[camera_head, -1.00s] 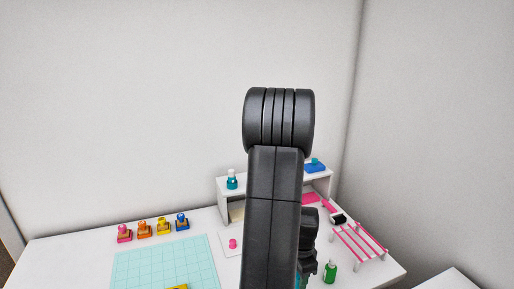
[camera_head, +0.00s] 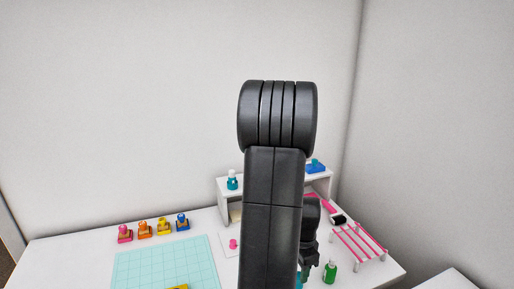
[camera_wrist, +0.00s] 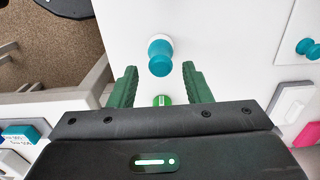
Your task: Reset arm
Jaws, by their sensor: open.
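My gripper (camera_wrist: 160,73) is open, its two green fingers spread apart in the wrist view. A teal bottle-like piece (camera_wrist: 160,58) stands on the white table just ahead of the fingers, and a small green piece (camera_wrist: 162,100) shows between them. I cannot see either finger touching anything. In the head view, my dark arm rises through the middle, and its wrist end hangs low to the right of it; the fingertips are not clear there. A teal piece (camera_head: 299,281) is mostly hidden behind my arm.
A green bottle (camera_head: 330,272) stands close right of my wrist. A pink-barred rack (camera_head: 360,243) is beyond it. A white shelf (camera_head: 224,187) stands behind my arm. Several stamps line the back left near a pale-teal mat (camera_head: 165,262). The space above the table's left is free.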

